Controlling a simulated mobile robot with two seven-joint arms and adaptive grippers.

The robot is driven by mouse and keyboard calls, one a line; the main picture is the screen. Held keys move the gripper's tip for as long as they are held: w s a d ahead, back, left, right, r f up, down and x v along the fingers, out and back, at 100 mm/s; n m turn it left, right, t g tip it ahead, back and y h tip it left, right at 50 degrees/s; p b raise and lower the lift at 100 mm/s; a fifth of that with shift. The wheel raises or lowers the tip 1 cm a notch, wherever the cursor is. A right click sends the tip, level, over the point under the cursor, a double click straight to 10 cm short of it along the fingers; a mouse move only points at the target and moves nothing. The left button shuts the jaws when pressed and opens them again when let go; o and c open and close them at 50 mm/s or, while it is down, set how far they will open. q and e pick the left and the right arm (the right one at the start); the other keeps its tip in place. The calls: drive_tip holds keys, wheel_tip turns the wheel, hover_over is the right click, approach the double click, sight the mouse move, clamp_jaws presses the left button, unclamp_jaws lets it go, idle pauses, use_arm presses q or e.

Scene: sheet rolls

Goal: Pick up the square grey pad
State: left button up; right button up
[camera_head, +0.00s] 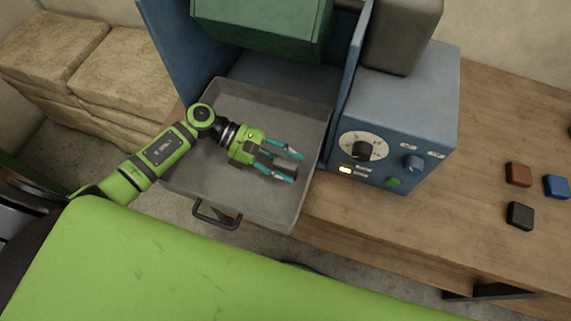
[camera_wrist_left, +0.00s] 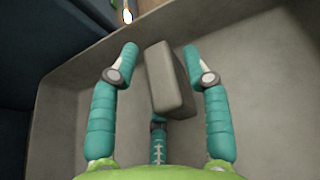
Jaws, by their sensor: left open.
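The grey pad (camera_wrist_left: 170,78) is a small block with rounded edges. In the left wrist view it sits between the teal fingers of my left gripper (camera_wrist_left: 162,62), with gaps visible on both sides. In the head view my left gripper (camera_head: 295,167) reaches into the pulled-out grey drawer (camera_head: 225,190), its fingers pointing right. The pad shows there only as a small grey patch between the fingers, mostly hidden. My left gripper is open and not closed on the pad. My right gripper is not in view.
The drawer's walls surround the gripper, with a dark handle (camera_head: 217,216) at its front. Brown (camera_head: 518,174), blue (camera_head: 556,186) and black (camera_head: 520,215) pads lie on the wooden table (camera_head: 470,235).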

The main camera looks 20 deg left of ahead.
use_arm(q)
clamp_jaws()
drive_tip(key=shift+r, duration=0.15)
